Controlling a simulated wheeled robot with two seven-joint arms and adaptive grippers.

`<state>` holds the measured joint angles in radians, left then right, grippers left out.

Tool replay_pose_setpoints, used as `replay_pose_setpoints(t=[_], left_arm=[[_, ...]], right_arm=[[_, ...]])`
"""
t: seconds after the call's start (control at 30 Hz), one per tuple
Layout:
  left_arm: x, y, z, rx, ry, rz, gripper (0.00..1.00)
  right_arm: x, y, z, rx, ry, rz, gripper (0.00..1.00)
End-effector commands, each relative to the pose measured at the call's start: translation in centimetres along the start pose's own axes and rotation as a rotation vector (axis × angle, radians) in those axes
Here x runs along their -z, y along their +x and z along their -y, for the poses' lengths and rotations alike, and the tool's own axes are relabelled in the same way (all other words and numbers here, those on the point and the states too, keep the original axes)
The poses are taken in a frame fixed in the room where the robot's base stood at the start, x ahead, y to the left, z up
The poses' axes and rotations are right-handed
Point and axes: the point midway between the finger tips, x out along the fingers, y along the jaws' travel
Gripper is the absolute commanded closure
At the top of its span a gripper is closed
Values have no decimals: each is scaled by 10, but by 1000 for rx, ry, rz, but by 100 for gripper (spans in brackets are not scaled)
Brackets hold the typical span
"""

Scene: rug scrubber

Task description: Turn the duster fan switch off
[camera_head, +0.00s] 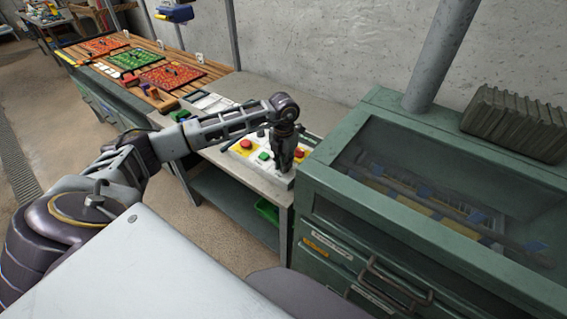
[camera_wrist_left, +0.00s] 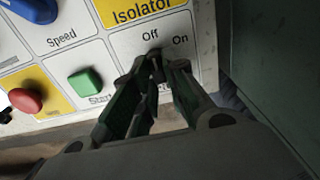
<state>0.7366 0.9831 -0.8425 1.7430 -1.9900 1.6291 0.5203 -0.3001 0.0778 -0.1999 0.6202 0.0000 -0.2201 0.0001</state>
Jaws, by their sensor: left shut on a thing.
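The white control panel (camera_head: 236,150) sits on the bench left of the green cabinet. My left gripper (camera_head: 285,168) reaches down onto its right end. In the left wrist view the fingers of the left gripper (camera_wrist_left: 158,66) are shut on the small dark switch (camera_wrist_left: 156,52), just below the "Off" and "On" labels and under a yellow "Isolator" label. The fingers mostly hide the switch, so its setting cannot be told. A green button (camera_wrist_left: 86,82) and a red button (camera_wrist_left: 25,101) are left of the fingers. The right gripper is not in view.
The green cabinet (camera_head: 385,235) with a glass window stands close to the right of the panel. A grey ribbed block (camera_head: 515,122) lies on top. A green bin (camera_head: 267,211) is under the bench. Red and green boards lie on the wooden slats at the back left.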

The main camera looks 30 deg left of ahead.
Motion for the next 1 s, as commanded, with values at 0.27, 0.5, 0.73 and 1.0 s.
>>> replay_pose_setpoints(t=[0.27, 0.5, 0.73, 1.0], left_arm=[[-1, -1, 0, 0, -2, 3, 64], [0, -1, 0, 0, -1, 2, 64], [-1, -10, 0, -1, 0, 2, 64], [-2, -42, -1, 0, -1, 5, 64]], right_arm=[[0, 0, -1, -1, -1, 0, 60], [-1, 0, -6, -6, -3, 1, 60], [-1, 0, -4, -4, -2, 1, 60], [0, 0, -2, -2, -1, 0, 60]])
